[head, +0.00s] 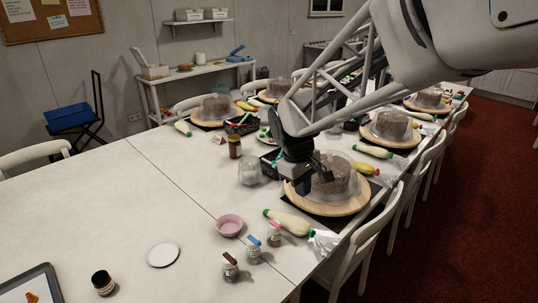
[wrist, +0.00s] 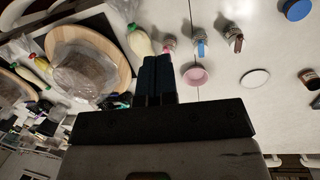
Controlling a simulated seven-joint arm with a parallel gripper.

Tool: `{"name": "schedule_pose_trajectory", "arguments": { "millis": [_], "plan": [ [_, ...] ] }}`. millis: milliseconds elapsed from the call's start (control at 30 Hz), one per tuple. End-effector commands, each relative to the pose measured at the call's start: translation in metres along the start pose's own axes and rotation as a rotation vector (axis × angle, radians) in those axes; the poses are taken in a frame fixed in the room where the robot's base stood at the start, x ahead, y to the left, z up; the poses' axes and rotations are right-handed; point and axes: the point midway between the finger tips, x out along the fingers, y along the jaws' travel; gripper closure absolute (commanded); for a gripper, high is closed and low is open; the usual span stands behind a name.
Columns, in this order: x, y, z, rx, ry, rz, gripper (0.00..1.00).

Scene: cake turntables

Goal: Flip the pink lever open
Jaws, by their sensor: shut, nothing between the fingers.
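The pink lever (head: 275,226) sits on top of a small clear shaker jar (head: 274,238) standing on the table in the head view. In the wrist view this jar (wrist: 170,43) is just beyond my fingertips, slightly to the right; its lever is too small to read there. My gripper (head: 312,181) is shut and empty, above the near side of a cake turntable (head: 335,209), up and to the right of the pink-lever jar. The shut fingers also show in the wrist view (wrist: 157,62). I cannot tell the lever's exact angle.
Beside it stand jars with a blue lever (head: 254,241) and a brown lever (head: 230,257). A pink bowl (head: 230,225) and a green-tipped piping bag (head: 288,220) are close by. A covered cake (head: 333,181) is beside my gripper. The table's left part is mostly clear.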

Motion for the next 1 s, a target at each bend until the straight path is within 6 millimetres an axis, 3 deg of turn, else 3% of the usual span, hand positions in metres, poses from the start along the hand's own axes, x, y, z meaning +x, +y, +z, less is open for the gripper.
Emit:
{"name": "schedule_pose_trajectory", "arguments": {
  "millis": [567,1000],
  "plan": [
    [0.046,-0.004,-0.112,-0.285,-0.111,0.013,1.0],
    [0.092,-0.021,-0.19,-0.492,-0.193,0.018,1.0]
  ]
}}
